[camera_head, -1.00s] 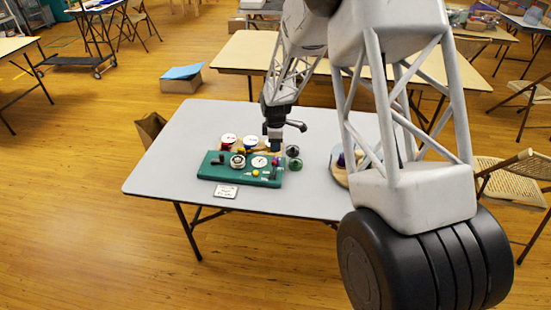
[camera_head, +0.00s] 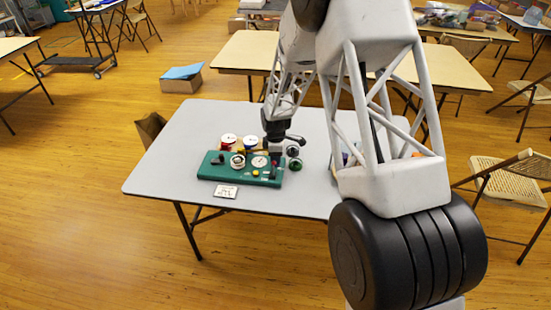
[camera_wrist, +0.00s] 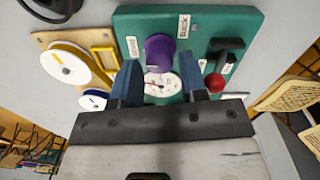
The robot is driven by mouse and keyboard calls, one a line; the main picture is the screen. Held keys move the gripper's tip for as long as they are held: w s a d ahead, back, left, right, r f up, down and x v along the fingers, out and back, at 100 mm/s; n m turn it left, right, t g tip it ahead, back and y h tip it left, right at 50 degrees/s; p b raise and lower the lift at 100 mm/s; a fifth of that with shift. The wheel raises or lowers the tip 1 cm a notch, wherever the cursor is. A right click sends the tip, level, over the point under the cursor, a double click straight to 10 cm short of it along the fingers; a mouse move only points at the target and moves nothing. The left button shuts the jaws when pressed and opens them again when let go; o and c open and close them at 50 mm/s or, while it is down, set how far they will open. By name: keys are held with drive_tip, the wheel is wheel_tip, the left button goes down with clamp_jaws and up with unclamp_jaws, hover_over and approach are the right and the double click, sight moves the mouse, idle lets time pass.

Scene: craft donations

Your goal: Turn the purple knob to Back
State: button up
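The purple knob (camera_wrist: 160,52) stands on the green board (camera_wrist: 145,24), which also shows on the grey table in the head view (camera_head: 208,170). In the wrist view a label reading "Back" (camera_wrist: 184,25) is up and right of the knob, and a second label (camera_wrist: 132,46), too blurred to read surely, is to its left. I cannot tell which way the knob points. My gripper (camera_wrist: 162,74) has its two blue fingers apart, with the knob between and just beyond the tips. In the head view my gripper (camera_head: 275,157) hides the knob.
A white dial (camera_wrist: 165,85) shows between the fingers. A red ball (camera_wrist: 215,83) and a black lever (camera_wrist: 228,48) are close to the right finger. Spools, one yellow-rimmed (camera_wrist: 66,62), lie on a wooden board to the left. The table's left part (camera_head: 165,165) is clear.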

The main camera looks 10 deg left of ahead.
drive_tip(key=shift+f, duration=0.7)
drive_tip(key=shift+c, duration=0.2)
drive_tip(key=c, duration=0.6)
